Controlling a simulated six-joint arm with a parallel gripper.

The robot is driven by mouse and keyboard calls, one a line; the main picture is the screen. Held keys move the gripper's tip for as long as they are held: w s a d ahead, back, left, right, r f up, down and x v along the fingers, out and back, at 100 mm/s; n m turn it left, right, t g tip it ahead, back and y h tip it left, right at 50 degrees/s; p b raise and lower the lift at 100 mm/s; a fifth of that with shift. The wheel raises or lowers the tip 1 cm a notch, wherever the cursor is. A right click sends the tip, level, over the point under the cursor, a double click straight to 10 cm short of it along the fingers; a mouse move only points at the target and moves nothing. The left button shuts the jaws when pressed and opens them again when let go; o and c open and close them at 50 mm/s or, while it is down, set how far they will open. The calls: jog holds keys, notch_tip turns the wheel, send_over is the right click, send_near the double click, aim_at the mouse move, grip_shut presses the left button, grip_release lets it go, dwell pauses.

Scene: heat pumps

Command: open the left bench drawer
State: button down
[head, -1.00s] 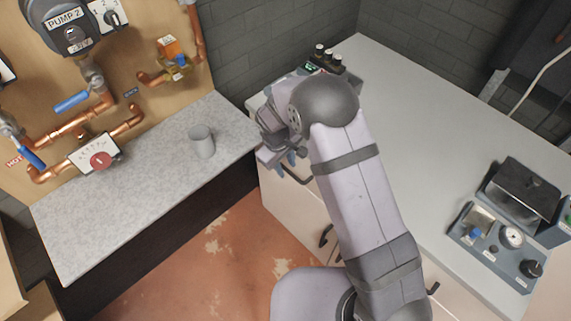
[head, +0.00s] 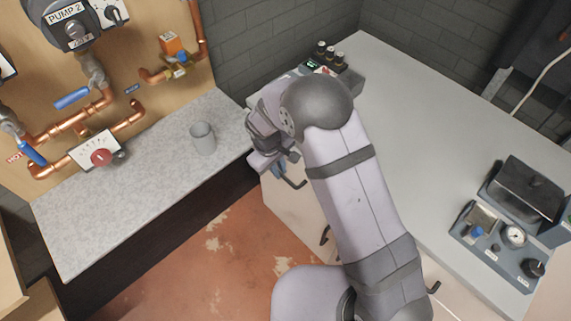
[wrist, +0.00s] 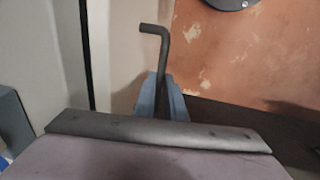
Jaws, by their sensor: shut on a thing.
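The grey-topped bench (head: 440,110) runs across the right of the head view. Its left drawer has a pale front (head: 283,208) with a dark bar handle (head: 295,184). In the wrist view the bent end of the handle (wrist: 155,32) rises above the blue fingertips of my gripper (wrist: 160,100). My gripper, also at the bench's left end in the head view (head: 278,168), is shut on this handle. The pale drawer front (wrist: 118,55) is left of the handle, beside a dark vertical gap. My arm hides much of the bench front, and the drawer's inside is not visible.
A grey cup (head: 203,138) stands on the speckled counter (head: 120,195) to the left, below the pipe board. Another dark handle (head: 325,236) juts from the bench front. A control box (head: 500,235) sits on the benchtop at right. Worn red floor (head: 215,265) is open below.

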jog(key=s+a+b, duration=0.2)
jog(key=s+a, duration=1.8)
jog(key=shift+b, duration=0.35)
jog(key=c, duration=1.8)
grip_release()
jog(key=shift+r, duration=0.15)
jog(key=shift+s+a+r+b, duration=0.15)
jog(key=shift+a+r+b, duration=0.05)
jog(key=shift+r, duration=0.95)
jog(key=shift+s+a+r+b, duration=0.15)
jog(key=shift+s+r, duration=0.05)
jog(key=shift+r, duration=1)
jog(key=shift+s+a+r+b, duration=0.15)
jog(key=shift+a+r+b, duration=0.05)
jog(key=shift+r, duration=0.95)
